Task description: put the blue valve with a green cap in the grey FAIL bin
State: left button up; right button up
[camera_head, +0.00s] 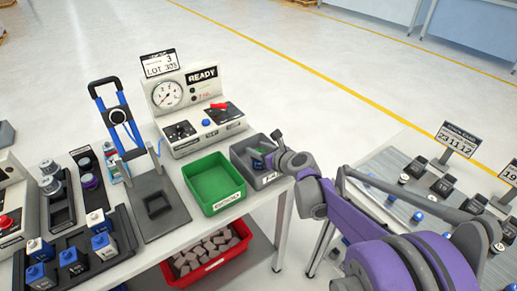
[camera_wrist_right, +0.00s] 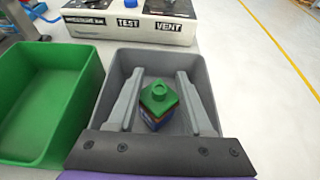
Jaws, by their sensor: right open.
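The blue valve with a green cap (camera_wrist_right: 159,95) is inside the grey bin (camera_wrist_right: 208,62), near its middle. Its green cap faces up and its lower body is partly hidden. In the head view the valve (camera_head: 258,162) shows small inside the grey bin (camera_head: 240,166), partly covered by my gripper. My right gripper (camera_head: 272,160) reaches into the bin from above. In the right wrist view its two grey fingers (camera_wrist_right: 159,76) are open, one on each side of the valve, with gaps visible beside the cap. My left gripper is not in view.
A green bin (camera_head: 214,184) stands left of the grey bin. The test machine (camera_head: 198,115) with a gauge stands behind. A red crate (camera_head: 210,255) sits below. Several valves (camera_head: 72,258) stand in a dark rack at left. Another table (camera_head: 415,165) is at right.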

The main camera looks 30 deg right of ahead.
jog(key=shift+s+r, duration=0.15)
jog(key=shift+r, duration=0.1)
jog(key=a+p+v, duration=0.1)
jog(key=v, duration=1.1)
jog(key=s+a+f+n+g+y, duration=0.1)
jog(key=s+a+f+n+g, duration=0.25)
jog(key=a+n, duration=0.45)
jog(key=s+a+f+n+g+y, duration=0.15)
jog(key=s+a+f+n, duration=0.3)
jog(key=n, duration=0.55)
jog(key=s+a+f+n+g+h, duration=0.1)
jog(key=s+f+n+h, duration=0.1)
jog(key=s+n, duration=0.3)
jog(key=s+a+f+n+g+h, duration=0.1)
jog(key=s+n, duration=0.5)
jog(key=n, duration=0.6)
notch_tip(320, 180, down, 2)
jog(key=shift+s+a+f+g+h, duration=0.3)
jog(key=shift+a+g, duration=0.2)
jog(key=shift+g, duration=0.2)
